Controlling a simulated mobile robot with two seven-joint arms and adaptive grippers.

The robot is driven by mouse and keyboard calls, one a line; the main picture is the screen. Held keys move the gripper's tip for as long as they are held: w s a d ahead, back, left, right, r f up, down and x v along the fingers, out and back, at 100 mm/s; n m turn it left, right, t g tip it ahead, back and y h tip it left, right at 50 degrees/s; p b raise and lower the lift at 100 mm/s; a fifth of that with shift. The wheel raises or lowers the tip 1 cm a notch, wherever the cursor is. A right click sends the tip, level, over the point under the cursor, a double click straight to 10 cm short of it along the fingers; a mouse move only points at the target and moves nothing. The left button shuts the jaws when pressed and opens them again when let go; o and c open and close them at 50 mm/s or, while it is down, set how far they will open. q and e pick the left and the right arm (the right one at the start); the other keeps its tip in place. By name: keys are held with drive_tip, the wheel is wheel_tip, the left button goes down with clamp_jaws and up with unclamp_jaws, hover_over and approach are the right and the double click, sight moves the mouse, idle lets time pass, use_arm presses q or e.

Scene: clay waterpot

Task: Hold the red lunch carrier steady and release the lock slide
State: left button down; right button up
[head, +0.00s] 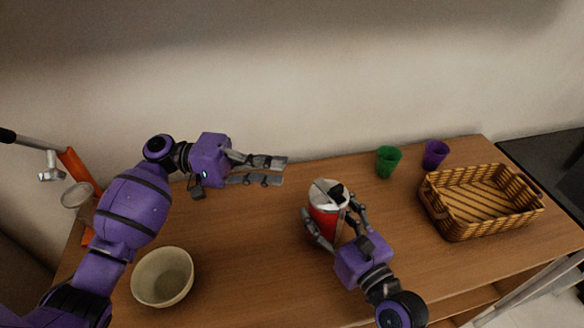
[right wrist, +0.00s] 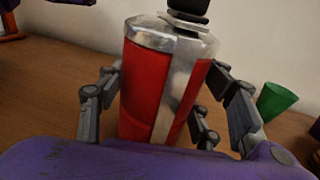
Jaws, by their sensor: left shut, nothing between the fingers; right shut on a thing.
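The red lunch carrier (head: 323,222) stands upright on the wooden table, with a pale metal top and a black part on the lid. In the right wrist view the carrier (right wrist: 143,90) fills the middle, with a grey metal strip (right wrist: 179,85) running down its side. My right gripper (head: 334,229) is shut on the carrier, fingers on both sides of its body. My left gripper (head: 284,172) is in the air to the left of the carrier, apart from it and empty, its fingers pointing right. I cannot make out the lock slide clearly.
A cream bowl (head: 162,277) stands at the front left. A green cup (head: 388,162) and a purple cup (head: 434,154) stand at the back right, beside a wicker basket (head: 439,216). The table between bowl and carrier is clear. A wall rises behind.

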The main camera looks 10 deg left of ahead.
idle(0.4)
drive_tip(key=o, duration=1.8)
drive_tip(key=shift+c, duration=0.2)
